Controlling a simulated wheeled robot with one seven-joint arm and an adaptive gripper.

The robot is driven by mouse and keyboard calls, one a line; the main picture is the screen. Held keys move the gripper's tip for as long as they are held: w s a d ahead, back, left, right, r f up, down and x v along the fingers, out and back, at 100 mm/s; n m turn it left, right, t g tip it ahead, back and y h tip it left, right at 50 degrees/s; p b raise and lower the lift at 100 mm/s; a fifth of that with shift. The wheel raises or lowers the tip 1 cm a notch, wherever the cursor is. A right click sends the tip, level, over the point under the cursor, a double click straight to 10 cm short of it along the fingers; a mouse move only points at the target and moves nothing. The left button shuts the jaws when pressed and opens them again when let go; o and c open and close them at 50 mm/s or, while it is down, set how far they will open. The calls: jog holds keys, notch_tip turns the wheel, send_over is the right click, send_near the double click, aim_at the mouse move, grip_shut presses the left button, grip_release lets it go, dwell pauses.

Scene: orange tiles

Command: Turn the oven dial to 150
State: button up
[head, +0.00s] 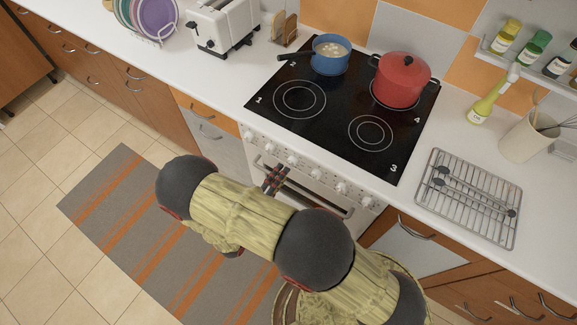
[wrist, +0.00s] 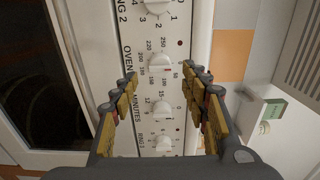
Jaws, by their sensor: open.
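The oven dial (wrist: 160,62) is a white knob on the white control panel, with numbers up to 250 around it and the word OVEN beside it. Its exact setting is too small to read. My gripper (wrist: 159,78) is open and empty in the wrist view. Its two fingers stand on either side of the dial column, with the tips near the level of the oven dial; contact is not visible. In the head view my gripper (head: 275,180) is in front of the oven's knob row, and my arm hides part of the oven front.
The minutes dial (wrist: 162,108) and a ring dial (wrist: 163,143) sit close to the oven dial, with the ring 2 dial (wrist: 157,6) on its other side. Above the oven, the black hob (head: 330,105) holds a blue pan (head: 331,62) and a red pot (head: 402,85).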

aim_at(290, 166)
jog(key=shift+b+x, duration=0.3)
jog(key=shift+x, duration=2.25)
jog(key=c, duration=0.3)
jog(key=c, duration=0.8)
jog(key=shift+c, duration=0.3)
jog(key=shift+m, duration=0.3)
jog(key=m+b, duration=0.1)
jog(key=m, duration=1)
jog(key=m+b, duration=0.2)
jog(key=m, duration=1)
jog(key=shift+s+d+f, duration=0.1)
jog(key=shift+f, duration=0.05)
